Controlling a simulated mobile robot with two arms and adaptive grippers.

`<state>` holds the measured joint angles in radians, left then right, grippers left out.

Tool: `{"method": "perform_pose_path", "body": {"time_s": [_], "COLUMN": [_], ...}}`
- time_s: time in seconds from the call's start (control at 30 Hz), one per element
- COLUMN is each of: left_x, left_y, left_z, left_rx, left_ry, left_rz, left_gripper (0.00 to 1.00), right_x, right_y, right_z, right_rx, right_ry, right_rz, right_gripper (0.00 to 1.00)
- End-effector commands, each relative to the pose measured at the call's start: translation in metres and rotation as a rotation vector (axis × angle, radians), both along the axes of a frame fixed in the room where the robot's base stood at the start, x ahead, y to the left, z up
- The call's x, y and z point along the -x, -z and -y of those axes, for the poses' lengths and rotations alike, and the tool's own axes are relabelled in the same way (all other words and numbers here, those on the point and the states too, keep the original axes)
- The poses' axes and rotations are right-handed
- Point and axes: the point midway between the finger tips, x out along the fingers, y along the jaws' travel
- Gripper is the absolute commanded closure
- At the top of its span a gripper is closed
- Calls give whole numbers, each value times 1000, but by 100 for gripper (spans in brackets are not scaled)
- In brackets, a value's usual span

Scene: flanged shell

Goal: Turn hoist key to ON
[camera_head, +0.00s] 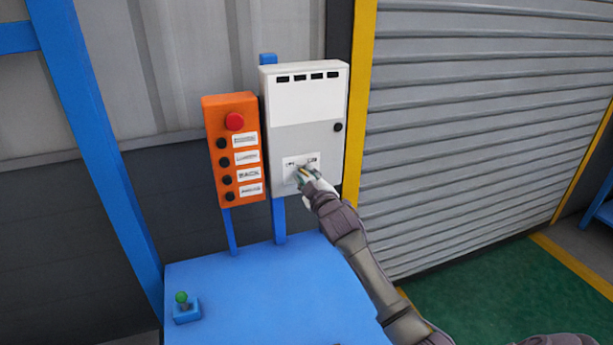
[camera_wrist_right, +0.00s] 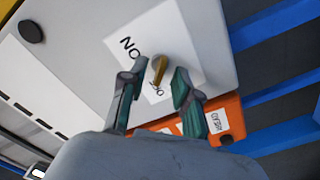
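The hoist key (camera_wrist_right: 158,70) is a small brass-coloured piece on the white label plate (camera_head: 288,172) low on the light grey control box (camera_head: 306,135). In the right wrist view an "ON" mark shows beside the key, and another mark is partly covered. My right gripper (camera_head: 303,178) is at the plate and hides most of the key in the head view. In the right wrist view its two fingers (camera_wrist_right: 157,92) stand apart, one on each side of the key, with a gap visible. My left gripper is not in view.
An orange box (camera_head: 230,145) with a red button and several black buttons stands just left of the grey box. A blue table (camera_head: 265,290) with a green-topped switch (camera_head: 183,305) lies below. A grey roller shutter (camera_head: 480,120) is on the right.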

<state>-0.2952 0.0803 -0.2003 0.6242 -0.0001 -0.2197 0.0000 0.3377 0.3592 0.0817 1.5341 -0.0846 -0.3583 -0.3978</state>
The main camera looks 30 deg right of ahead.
Motion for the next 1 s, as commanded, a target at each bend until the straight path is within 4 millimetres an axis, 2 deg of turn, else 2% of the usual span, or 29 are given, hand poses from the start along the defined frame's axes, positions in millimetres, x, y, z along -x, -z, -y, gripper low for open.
{"method": "perform_pose_path", "body": {"time_s": [0.1, 0.13, 0.3, 0.73, 1.0], "left_x": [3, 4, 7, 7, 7], "left_y": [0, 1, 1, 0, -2], "left_z": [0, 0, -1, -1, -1], "left_rx": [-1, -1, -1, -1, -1], "left_ry": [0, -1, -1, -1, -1], "left_rz": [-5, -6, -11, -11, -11], "left_gripper": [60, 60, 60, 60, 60], "right_x": [0, 0, 0, 0, 0], "right_y": [0, 0, 0, 0, 0], "right_z": [0, 0, 0, 0, 0], "right_rx": [0, 0, 0, -26, -167], "right_ry": [0, 0, 0, 1, 2], "right_rz": [0, 0, 0, 6, 38], "right_gripper": [69, 72, 100, 100, 100]}}
